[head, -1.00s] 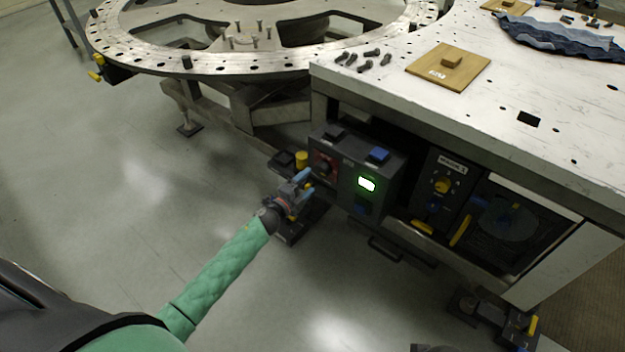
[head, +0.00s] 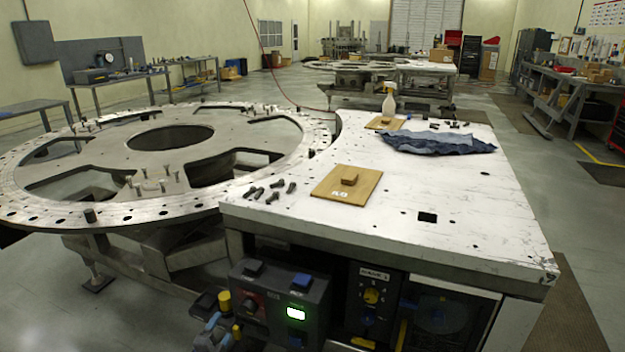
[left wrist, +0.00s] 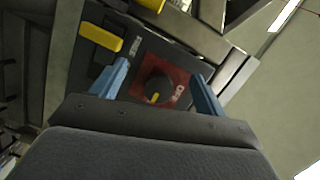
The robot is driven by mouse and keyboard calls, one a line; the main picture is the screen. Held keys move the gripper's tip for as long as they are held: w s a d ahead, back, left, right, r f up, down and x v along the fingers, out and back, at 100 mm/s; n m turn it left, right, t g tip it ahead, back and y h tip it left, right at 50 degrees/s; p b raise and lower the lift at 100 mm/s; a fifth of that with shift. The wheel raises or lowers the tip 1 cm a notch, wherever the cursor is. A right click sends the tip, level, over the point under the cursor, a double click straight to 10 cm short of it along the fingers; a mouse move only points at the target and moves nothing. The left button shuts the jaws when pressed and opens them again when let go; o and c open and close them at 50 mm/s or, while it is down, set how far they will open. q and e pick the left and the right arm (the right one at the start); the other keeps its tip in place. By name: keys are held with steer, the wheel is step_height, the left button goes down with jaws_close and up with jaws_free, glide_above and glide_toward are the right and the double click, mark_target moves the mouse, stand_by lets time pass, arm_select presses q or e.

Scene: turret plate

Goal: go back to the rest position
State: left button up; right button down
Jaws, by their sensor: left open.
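My left gripper (head: 216,329) is low at the bottom of the head view, at the left side of the control box (head: 312,318) under the white table. In the left wrist view the same gripper (left wrist: 162,82) is open, with its two blue fingers apart. A black rotary knob (left wrist: 158,89) with a yellow mark on a red plate lies between and beyond the fingers. I cannot tell whether the fingers touch it. The box carries a lit green display (head: 296,314) and a blue button (head: 302,281). My right gripper is not in view.
The large round turret plate (head: 115,155) stands at left, joined closely to the white table (head: 470,230). Open floor (head: 560,200) lies to the right.

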arm_select(q)
steer(key=s+a+r+n+g+y, duration=0.3)
steer(key=s+r+n+g+y, duration=0.15)
steer(key=n+y, duration=0.4)
steer(key=s+d+r+n+g+h, duration=0.1)
steer(key=s+d+n+g+h, duration=0.15)
steer(key=s+d, duration=0.5)
steer(key=s+d+r+n+g+h, duration=0.1)
steer(key=s+d+g+h, duration=0.2)
steer(key=s, duration=0.8)
steer(key=s+d+n+g+h, duration=0.25)
steer(key=s+d, duration=0.35)
steer(key=s, duration=0.4)
steer(key=s+d+f+g, duration=0.1)
steer(key=s, duration=0.4)
steer(key=s+d+f+g, duration=0.1)
steer(key=s+f, duration=0.1)
steer(key=s, duration=0.4)
steer(key=shift+d+f+p, duration=0.25)
steer(key=shift+d+p, duration=0.05)
steer(key=shift+d, duration=0.1)
steer(key=shift+s, duration=0.1)
